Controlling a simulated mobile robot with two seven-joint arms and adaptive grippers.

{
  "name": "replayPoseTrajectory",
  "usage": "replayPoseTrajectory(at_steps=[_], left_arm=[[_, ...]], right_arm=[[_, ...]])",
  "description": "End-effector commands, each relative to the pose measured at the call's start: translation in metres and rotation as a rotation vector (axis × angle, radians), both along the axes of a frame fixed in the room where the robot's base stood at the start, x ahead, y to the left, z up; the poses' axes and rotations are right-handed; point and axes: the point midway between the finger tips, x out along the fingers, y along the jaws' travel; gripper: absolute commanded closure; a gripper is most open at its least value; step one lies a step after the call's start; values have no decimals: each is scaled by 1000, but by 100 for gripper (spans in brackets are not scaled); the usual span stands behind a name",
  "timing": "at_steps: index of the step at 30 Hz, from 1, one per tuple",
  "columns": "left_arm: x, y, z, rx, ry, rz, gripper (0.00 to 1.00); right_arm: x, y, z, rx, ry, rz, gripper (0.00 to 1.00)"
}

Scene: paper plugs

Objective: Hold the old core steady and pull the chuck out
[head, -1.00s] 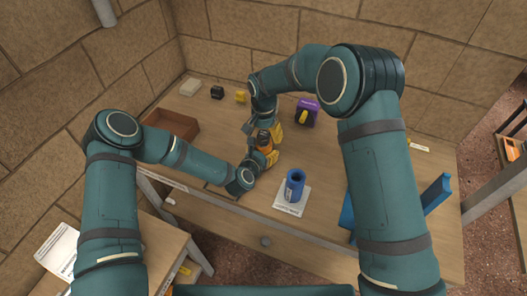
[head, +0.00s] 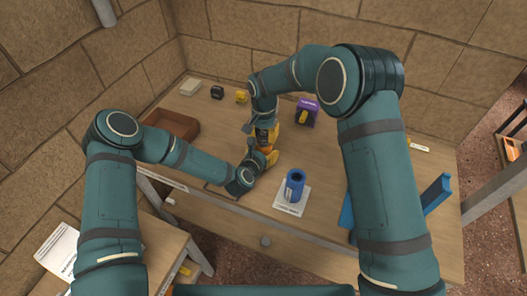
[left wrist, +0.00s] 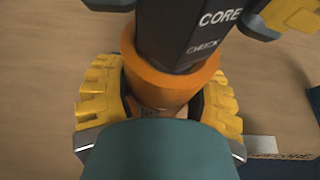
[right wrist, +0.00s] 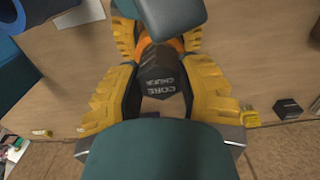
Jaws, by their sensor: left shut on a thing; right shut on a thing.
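The old core (left wrist: 165,80) is an orange cylinder between the yellow fingers of my left gripper (left wrist: 162,100), which is shut on it just above the bench. The chuck (right wrist: 160,75) is black and lettered "CORE CHUCK". It stands in the top of the core, with no clear gap between them in the left wrist view (left wrist: 180,35). My right gripper (right wrist: 160,80) is shut on the chuck from above. In the head view, the right gripper (head: 267,134) hides most of the chuck, and the left gripper (head: 265,160) hides the core's lower part.
A blue hollow cylinder (head: 295,183) stands on a white labelled sheet (head: 289,208) to the right. A purple box (head: 307,107) is behind, and a brown tray (head: 170,130) is at left. Small black (head: 217,92) and yellow (head: 241,96) items lie at the back. A blue stand (head: 437,193) is at right.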

Motion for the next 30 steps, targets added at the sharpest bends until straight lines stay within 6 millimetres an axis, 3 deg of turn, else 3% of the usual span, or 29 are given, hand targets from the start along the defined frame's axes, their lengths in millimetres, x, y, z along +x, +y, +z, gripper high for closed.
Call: replayPoseTrajectory(at_steps=[2, 30], left_arm=[[0, 0, 1, -1, -2, 0, 84], [0, 0, 1, 0, -1, 0, 84]], right_arm=[[0, 0, -1, -1, 1, 0, 100], [0, 0, 6, -1, 1, 0, 100]])
